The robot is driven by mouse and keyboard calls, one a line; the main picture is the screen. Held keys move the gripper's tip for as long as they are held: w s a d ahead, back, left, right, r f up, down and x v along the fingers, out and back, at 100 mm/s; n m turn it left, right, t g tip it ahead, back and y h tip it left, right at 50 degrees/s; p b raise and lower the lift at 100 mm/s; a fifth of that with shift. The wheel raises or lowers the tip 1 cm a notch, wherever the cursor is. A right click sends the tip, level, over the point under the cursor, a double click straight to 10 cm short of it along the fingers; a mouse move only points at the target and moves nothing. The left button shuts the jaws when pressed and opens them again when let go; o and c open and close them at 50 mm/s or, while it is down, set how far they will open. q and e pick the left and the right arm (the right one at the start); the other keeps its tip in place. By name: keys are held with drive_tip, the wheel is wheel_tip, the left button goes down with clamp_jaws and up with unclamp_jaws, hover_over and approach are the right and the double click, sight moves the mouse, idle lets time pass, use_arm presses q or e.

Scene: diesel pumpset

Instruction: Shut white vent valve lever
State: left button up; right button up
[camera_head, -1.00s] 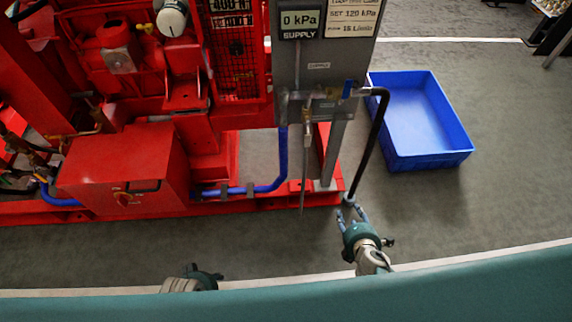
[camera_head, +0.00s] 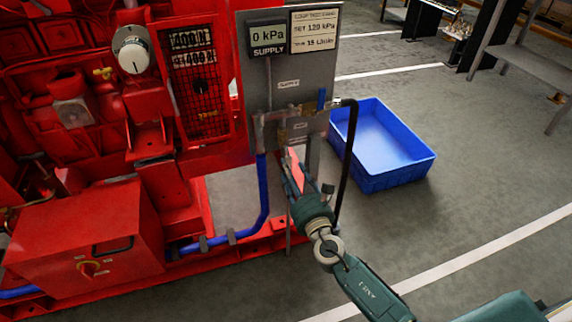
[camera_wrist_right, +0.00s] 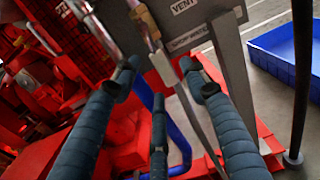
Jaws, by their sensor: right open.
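In the head view my right gripper (camera_head: 290,168) is in front of the panel's lower edge and hides part of the valve. My left gripper is not in view.
The grey panel (camera_head: 286,86) carries a supply gauge and a blue-handled valve (camera_head: 321,99). A black hose (camera_head: 348,160) hangs right of my gripper. A blue hose (camera_head: 263,195) runs at its left. A blue crate (camera_head: 398,178) stands on the floor. Red machinery fills the left.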

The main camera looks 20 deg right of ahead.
sight(287, 156)
drive_tip(key=shift+w+a+f, duration=0.1)
drive_tip(key=shift+w, duration=2.1)
drive_tip(key=shift+c, duration=0.5)
clamp_jaws()
